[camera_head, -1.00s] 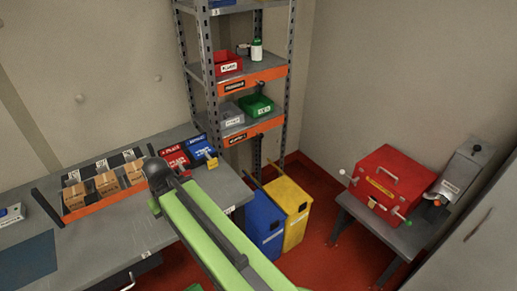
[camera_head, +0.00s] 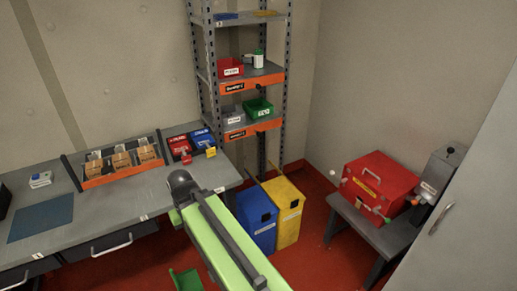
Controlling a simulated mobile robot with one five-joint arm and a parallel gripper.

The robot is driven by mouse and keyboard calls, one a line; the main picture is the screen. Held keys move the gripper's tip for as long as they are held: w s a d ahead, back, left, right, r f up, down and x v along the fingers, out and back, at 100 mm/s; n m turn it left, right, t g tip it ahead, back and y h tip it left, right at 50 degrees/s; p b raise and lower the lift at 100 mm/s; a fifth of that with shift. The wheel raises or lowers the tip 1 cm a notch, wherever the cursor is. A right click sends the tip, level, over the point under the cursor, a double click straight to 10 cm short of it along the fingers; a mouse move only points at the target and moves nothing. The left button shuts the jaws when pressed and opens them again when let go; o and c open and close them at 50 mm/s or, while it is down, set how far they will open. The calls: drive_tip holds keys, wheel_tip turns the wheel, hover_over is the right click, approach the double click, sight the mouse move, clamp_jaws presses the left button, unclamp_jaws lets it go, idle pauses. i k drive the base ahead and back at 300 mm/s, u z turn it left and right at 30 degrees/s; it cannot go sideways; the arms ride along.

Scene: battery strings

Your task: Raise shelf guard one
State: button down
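A grey metal shelf rack (camera_head: 206,100) stands in the back corner. Two orange guards run along its shelf fronts: an upper guard (camera_head: 266,80) and a lower guard (camera_head: 268,124). Both have a dark label too small to read surely, so I cannot tell which is guard one. Both sit at shelf-edge height, below the bins. My green arm reaches up from the bottom, ending in view at a dark joint in front of the workbench, well short of the rack.
The workbench (camera_head: 120,200) fills the left, with an orange-fronted box rack (camera_head: 122,175). Blue (camera_head: 257,222) and yellow (camera_head: 287,210) bins stand below the rack. A red case (camera_head: 378,182) sits on a low table at right. Red floor (camera_head: 315,240) is open between.

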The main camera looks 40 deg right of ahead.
sight(256, 129)
drive_tip(key=z, duration=0.15)
drive_tip(key=i, duration=0.9)
drive_tip(key=u, duration=0.05)
